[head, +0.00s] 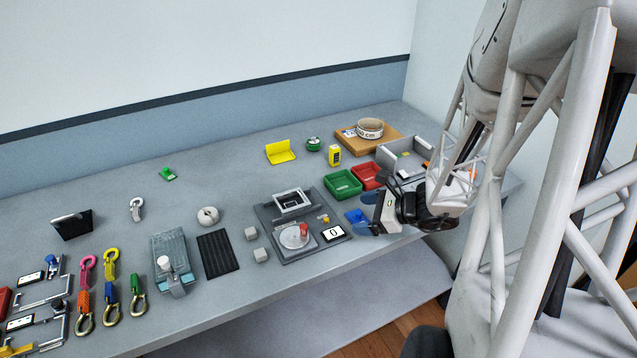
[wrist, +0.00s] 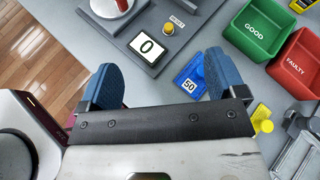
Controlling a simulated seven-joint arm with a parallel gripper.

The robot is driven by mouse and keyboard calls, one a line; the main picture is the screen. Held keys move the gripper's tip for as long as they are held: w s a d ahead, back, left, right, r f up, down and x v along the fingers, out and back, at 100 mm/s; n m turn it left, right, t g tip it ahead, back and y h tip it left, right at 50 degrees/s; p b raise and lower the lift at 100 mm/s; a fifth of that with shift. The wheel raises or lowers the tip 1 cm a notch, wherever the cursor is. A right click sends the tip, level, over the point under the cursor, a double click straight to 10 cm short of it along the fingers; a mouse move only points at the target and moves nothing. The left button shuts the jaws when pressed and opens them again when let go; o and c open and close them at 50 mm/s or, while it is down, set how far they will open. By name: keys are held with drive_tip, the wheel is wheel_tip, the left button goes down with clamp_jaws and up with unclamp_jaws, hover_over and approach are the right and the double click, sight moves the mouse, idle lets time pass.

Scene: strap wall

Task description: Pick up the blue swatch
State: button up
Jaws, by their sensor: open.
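The blue swatch, a small flat blue piece marked 50, lies on the grey table; it shows in the wrist view (wrist: 188,77) and in the head view (head: 354,215). My gripper (wrist: 161,62) is open, with its two blue fingers spread wide and nothing held between them. In the wrist view the swatch lies close beside the right finger, on its inner side; part of it is hidden by that finger. In the head view my gripper (head: 369,214) is low over the table at the swatch's right.
A grey test device (head: 300,250) with a display reading 0 stands left of the swatch. A green GOOD bin (head: 342,184) and a red FAULTY bin (head: 370,177) stand behind it. The table's front edge is near.

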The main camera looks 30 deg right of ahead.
sight(358, 216)
drive_tip(key=d+f+m+t, duration=0.1)
drive_tip(key=d, duration=0.1)
drive_tip(key=d+f+m+t+h, duration=0.1)
drive_tip(key=d+m, duration=0.1)
drive_tip(key=d+f+m+h, duration=0.1)
drive_tip(key=d+f+m, duration=0.1)
drive_tip(key=d, duration=0.1)
drive_tip(key=shift+s+t, duration=0.3)
drive_tip(key=shift+t, duration=0.1)
drive_tip(key=shift+w+a, duration=0.1)
drive_tip(key=shift+w, duration=0.05)
drive_tip(key=shift+x, duration=1.2)
drive_tip(key=shift+f, duration=0.1)
drive_tip(key=shift+x, duration=2.5)
drive_tip(key=shift+a, duration=0.15)
drive_tip(key=c, duration=0.9)
drive_tip(key=shift+c, duration=0.2)
